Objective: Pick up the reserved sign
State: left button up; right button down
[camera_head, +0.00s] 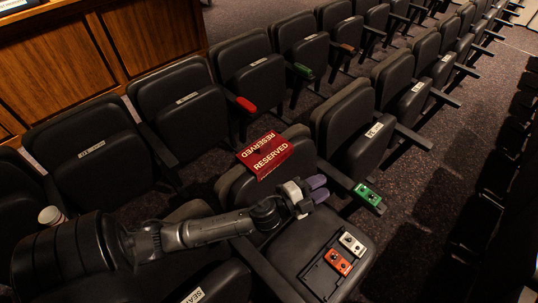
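The reserved sign (265,154) is a red folded card with white "RESERVED" lettering, draped over the top of a black seat back in the middle of the view. My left gripper (318,188), with purple fingertips, is in front of that seat back, to the lower right of the sign and apart from it. Its two fingers lie close together in this view, with nothing seen between them; the gap is unclear. My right gripper is not in view.
Rows of black seats surround the sign. A tray (312,279) holding a white pedal (352,243) and an orange pedal (338,262) lies on the near seat. A green pedal (367,195) sits on an armrest, and a red object (246,105) on another. A cup (52,216) stands at left.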

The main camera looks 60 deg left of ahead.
pick_arm(q)
jog(key=w+d+r+m+g+h, duration=0.2)
jog(key=w+m+h, duration=0.1)
jog(key=m+h, duration=0.65)
jog(key=m+g+y, duration=1.1)
jog(key=g, duration=0.6)
send_over(265, 144)
jog(key=f, duration=0.2)
jog(key=shift+n+y, duration=0.25)
notch_tip(265, 144, down, 6)
jog(key=shift+s+f+b, duration=0.1)
jog(key=shift+s+b, duration=0.05)
jog(key=shift+b, duration=0.45)
jog(key=shift+f, duration=0.95)
notch_tip(265, 144, down, 3)
jog(key=shift+f+b, duration=0.15)
jog(key=shift+b, duration=0.55)
jog(key=shift+a+f, duration=0.1)
jog(key=shift+f, duration=0.65)
